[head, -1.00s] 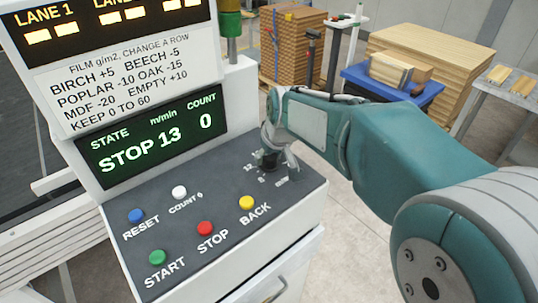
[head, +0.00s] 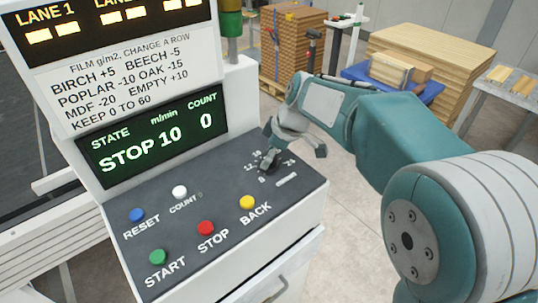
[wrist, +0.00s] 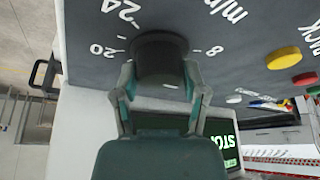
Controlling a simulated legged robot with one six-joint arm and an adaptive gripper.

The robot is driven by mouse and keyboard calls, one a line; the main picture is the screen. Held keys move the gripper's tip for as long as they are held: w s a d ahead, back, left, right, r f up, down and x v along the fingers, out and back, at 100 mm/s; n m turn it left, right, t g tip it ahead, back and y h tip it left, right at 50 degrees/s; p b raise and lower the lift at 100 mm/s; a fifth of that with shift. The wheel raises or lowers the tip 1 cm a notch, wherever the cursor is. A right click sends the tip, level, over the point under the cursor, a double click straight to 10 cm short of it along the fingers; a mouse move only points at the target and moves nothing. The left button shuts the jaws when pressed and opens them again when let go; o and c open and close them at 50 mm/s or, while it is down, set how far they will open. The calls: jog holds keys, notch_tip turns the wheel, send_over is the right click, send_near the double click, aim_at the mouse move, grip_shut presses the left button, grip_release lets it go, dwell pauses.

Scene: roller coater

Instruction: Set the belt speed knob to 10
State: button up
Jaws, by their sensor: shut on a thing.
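The black round belt speed knob (head: 268,162) sits at the right end of the dark sloped panel, with a ring of white numbers around it. In the wrist view the knob (wrist: 158,55) is between the two fingers of my gripper (wrist: 158,78), which is shut on its sides. The numbers 20, 24 and 8 show around it. In the head view my gripper (head: 287,140) reaches the knob from behind and right. The green display (head: 150,141) reads STOP, 10 m/min and count 0. The knob's pointer is not clear.
Blue reset (head: 136,215), white count (head: 179,191), green start (head: 157,257), red stop (head: 206,228) and yellow back (head: 247,202) buttons lie on the panel left of the knob. Wood stacks (head: 425,62) stand behind. Floor right of the console is clear.

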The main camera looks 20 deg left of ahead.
jog(key=shift+d+f+n, duration=0.1)
jog(key=shift+f+n, duration=0.15)
jog(key=shift+n, duration=0.05)
jog(key=o, duration=1.2)
jog(key=shift+c, duration=0.2)
jog(key=shift+r, duration=0.1)
jog(key=shift+w+r, duration=0.1)
jog(key=v, duration=1.1)
jog(key=shift+w+r, duration=0.15)
jog(key=shift+r, duration=0.2)
